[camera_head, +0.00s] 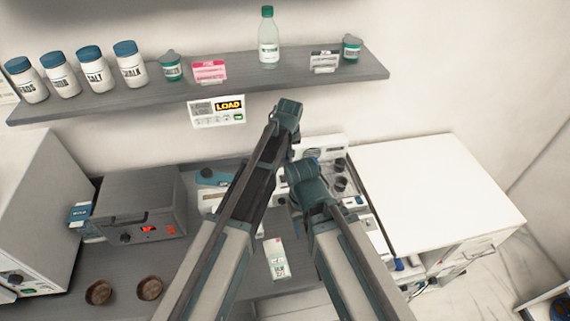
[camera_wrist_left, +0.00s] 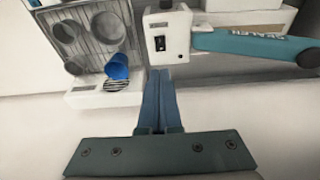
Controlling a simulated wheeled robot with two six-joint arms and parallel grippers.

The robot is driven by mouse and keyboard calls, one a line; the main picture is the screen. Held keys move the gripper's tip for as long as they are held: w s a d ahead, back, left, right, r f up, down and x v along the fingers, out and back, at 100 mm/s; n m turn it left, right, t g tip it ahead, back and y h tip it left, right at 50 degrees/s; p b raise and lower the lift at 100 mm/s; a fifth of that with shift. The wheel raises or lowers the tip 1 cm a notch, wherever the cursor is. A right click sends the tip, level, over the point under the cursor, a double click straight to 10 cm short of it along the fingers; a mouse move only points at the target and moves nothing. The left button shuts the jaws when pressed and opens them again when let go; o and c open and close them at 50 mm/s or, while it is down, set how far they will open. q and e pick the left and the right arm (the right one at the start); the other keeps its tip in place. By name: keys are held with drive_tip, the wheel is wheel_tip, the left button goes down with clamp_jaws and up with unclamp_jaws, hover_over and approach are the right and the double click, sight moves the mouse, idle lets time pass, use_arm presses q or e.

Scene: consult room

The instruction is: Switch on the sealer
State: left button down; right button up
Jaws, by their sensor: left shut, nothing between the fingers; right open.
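The sealer shows in the left wrist view as a white body with a teal lever arm (camera_wrist_left: 255,44) lettered along its side. A small black switch (camera_wrist_left: 160,43) sits on its white end panel. In the head view, part of the sealer (camera_head: 212,199) shows left of my left arm, which hides its right end. My left gripper (camera_head: 287,116) is shut and empty; in its wrist view the closed fingertips (camera_wrist_left: 158,72) appear just below the switch panel. Contact cannot be told. My right gripper (camera_head: 308,186) is open, lower and to the right; its fingers are largely hidden.
A rack with dark cups and a blue cup (camera_wrist_left: 118,66) stands left of the sealer in the wrist view. A grey box with a red display (camera_head: 155,229), two brown bowls, and a carton (camera_head: 275,259) are on the counter. A shelf (camera_head: 210,89) runs above; a white cabinet (camera_head: 430,180) is right.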

sight(284, 180)
use_arm(q)
drive_tip(key=b+x, duration=0.4)
drive_tip(key=s+b+x, duration=0.1)
drive_tip(key=b+x, duration=0.7)
drive_tip(key=x, duration=0.1)
drive_tip(key=shift+s+d+f, duration=0.1)
drive_tip(key=shift+s+d, duration=0.05)
drive_tip(key=shift+f+b, duration=0.3)
drive_tip(key=shift+b, duration=0.25)
drive_tip(key=shift+s+f+b, duration=0.25)
drive_tip(key=shift+f+b, duration=0.25)
drive_tip(key=shift+r, duration=0.25)
drive_tip(key=shift+w, duration=0.1)
drive_tip(key=shift+w+r+p, duration=0.35)
drive_tip(key=shift+w+p, duration=0.25)
drive_tip(key=shift+w, duration=0.1)
